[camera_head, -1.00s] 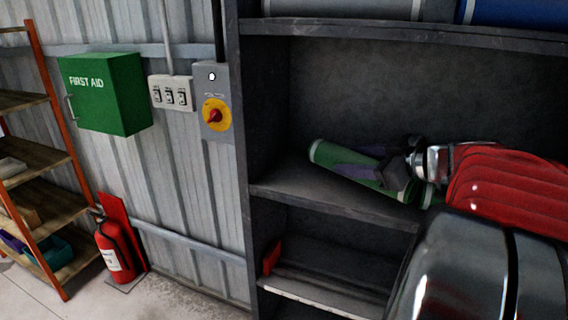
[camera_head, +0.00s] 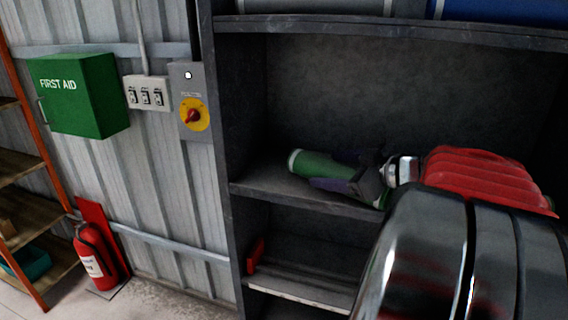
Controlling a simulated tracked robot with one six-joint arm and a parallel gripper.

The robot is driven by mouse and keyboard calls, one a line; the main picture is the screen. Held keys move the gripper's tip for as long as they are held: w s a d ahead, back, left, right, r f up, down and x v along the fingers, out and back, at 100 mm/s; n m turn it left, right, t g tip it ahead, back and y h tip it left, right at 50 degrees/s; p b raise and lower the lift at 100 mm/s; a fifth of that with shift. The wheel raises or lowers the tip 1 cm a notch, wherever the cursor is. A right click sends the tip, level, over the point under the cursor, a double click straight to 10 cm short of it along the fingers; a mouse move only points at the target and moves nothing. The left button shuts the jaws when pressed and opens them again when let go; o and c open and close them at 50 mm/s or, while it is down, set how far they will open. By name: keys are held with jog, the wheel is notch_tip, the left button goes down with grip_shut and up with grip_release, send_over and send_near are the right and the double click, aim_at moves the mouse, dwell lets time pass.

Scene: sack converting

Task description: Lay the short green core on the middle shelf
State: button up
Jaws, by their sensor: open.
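The short green core (camera_head: 318,166) lies on its side on the middle shelf (camera_head: 262,184) of the dark rack, its pale-rimmed end toward the left. My gripper (camera_head: 335,172) is open with its dark fingers at the core, one in front of it and the other toward its back. The fingers and wrist hide part of the core, and its right end shows only a little behind them. I cannot tell whether a finger touches it.
The rack's left upright (camera_head: 232,150) stands close to the core's left. A lower shelf (camera_head: 300,287) holds a small red item (camera_head: 255,256). Grey and blue boxes (camera_head: 500,10) sit above. A fire extinguisher (camera_head: 95,257) and first aid box (camera_head: 80,95) are left.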

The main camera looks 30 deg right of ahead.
jog(key=shift+r, duration=0.1)
jog(key=shift+v, duration=6.05)
jog(key=shift+w, duration=0.1)
